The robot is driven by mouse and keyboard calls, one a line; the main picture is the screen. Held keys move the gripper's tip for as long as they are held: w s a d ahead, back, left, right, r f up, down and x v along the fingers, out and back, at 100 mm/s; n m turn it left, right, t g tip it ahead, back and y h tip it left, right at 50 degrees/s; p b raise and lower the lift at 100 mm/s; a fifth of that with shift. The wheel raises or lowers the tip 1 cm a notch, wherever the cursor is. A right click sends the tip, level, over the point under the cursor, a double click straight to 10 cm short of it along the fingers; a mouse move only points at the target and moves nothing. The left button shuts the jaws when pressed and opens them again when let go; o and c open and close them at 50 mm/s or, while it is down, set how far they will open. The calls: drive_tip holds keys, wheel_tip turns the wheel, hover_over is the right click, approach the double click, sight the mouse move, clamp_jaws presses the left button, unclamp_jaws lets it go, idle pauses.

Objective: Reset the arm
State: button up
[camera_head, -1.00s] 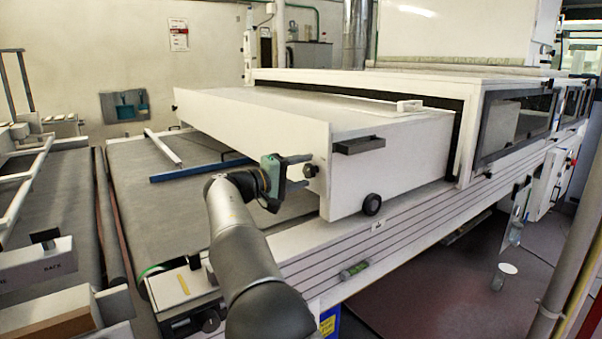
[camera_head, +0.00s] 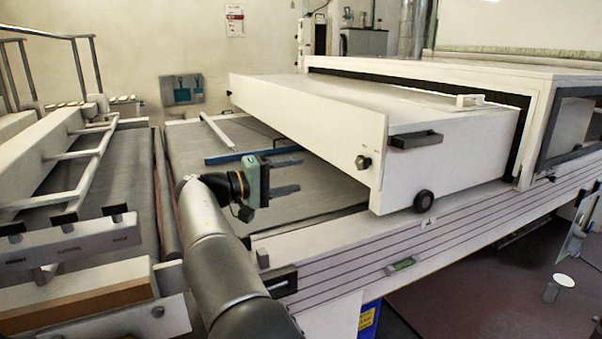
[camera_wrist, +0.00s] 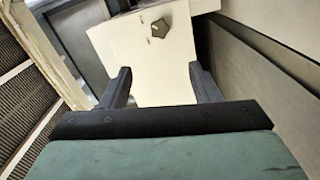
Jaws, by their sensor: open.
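My gripper (camera_head: 286,175) is open and empty in the head view, held above the grey conveyor belt (camera_head: 330,185). Its two dark fingers point right, towards the white hood (camera_head: 385,160) of the tunnel, with a gap between. In the wrist view the two fingers (camera_wrist: 162,88) stand apart with nothing between them. Beyond them is a white panel with a dark knob (camera_wrist: 160,28). My arm reaches up from the bottom of the head view.
A blue bar (camera_head: 235,157) and a white bar (camera_head: 216,131) lie over the belt behind my gripper. A dark handle (camera_head: 416,139) and a black round knob (camera_head: 424,200) stick out from the hood. A white railed frame (camera_head: 85,165) stands at left.

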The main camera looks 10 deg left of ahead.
drive_tip(key=s+d+f+g+y+p, duration=0.1)
drive_tip(key=d+g+p, duration=0.15)
drive_tip(key=d, duration=0.65)
drive_tip(key=d+f+m+g+y+p, duration=0.1)
drive_tip(key=d+g+y+p, duration=0.15)
drive_tip(key=d, duration=0.55)
drive_tip(key=s+d+f+g+y+p, duration=0.1)
drive_tip(key=d+g+p, duration=0.15)
drive_tip(key=d, duration=0.65)
drive_tip(key=s+d+f+m+g+y+p, duration=0.1)
drive_tip(key=s+d+g+y+p, duration=0.2)
drive_tip(key=s, duration=0.5)
drive_tip(key=s+d+f+m+g+y+p, duration=0.1)
drive_tip(key=s+d+y+p, duration=0.1)
drive_tip(key=s+d, duration=0.45)
drive_tip(key=s+f+m+y+p, duration=0.1)
drive_tip(key=s+f+y, duration=0.1)
drive_tip(key=s, duration=0.7)
drive_tip(key=s+a+f+m+y+p, duration=0.1)
drive_tip(key=s+f+y+p, duration=0.1)
drive_tip(key=s, duration=0.7)
drive_tip(key=shift+a+m, duration=0.3)
drive_tip(key=shift+m, duration=0.1)
drive_tip(key=shift+w+d, duration=0.1)
